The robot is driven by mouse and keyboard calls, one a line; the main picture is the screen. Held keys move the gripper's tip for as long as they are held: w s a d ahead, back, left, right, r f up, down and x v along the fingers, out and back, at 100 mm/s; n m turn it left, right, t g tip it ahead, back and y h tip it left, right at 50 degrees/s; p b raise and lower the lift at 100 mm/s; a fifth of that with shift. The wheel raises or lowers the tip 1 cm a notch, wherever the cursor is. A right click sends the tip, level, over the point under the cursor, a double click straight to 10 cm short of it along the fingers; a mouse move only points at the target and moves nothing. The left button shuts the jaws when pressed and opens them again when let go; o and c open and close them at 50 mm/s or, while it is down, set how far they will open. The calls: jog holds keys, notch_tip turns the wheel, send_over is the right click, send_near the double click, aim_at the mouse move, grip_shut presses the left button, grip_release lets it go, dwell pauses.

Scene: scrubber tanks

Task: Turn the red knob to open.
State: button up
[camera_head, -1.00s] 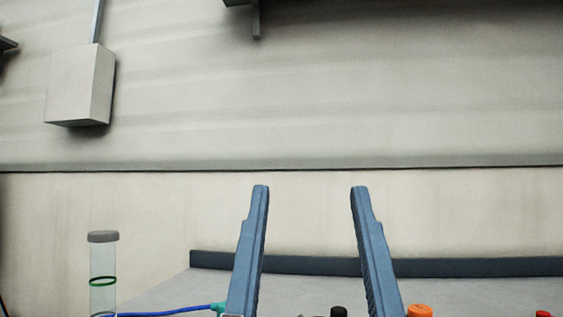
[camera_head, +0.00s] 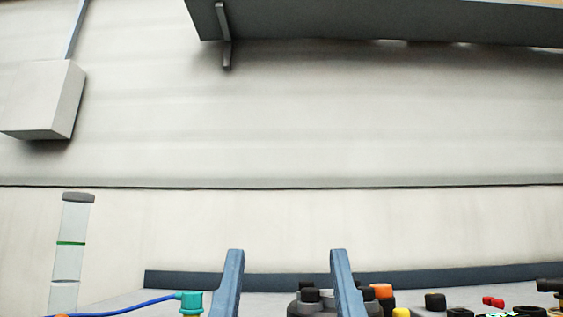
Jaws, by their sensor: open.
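My gripper (camera_head: 287,256) is in the lower middle of the head view. Its two blue fingers point up, wide apart, with nothing between their tips. Two small red pieces (camera_head: 492,301) show low on the right, among dark caps. They are the only red things in view, and I cannot tell whether either is the red knob. They are to the right of my gripper and apart from it in the picture. The lower part of the gripper is cut off by the bottom edge.
An orange cap (camera_head: 381,290) and several black caps stand just right of the right finger. A teal fitting (camera_head: 190,302) with a blue hose is left of the fingers. A clear tube (camera_head: 70,260) stands at far left. A wall box (camera_head: 38,98) hangs upper left.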

notch_tip(320, 180, down, 7)
jog(key=b, duration=0.6)
notch_tip(320, 180, up, 28)
jog(key=p, duration=2.7)
jog(key=shift+s+a+f+p, duration=0.15)
jog(key=shift+s+a+p, duration=0.2)
jog(key=shift+s+p, duration=0.05)
notch_tip(320, 180, up, 34)
jog(key=p, duration=3.4)
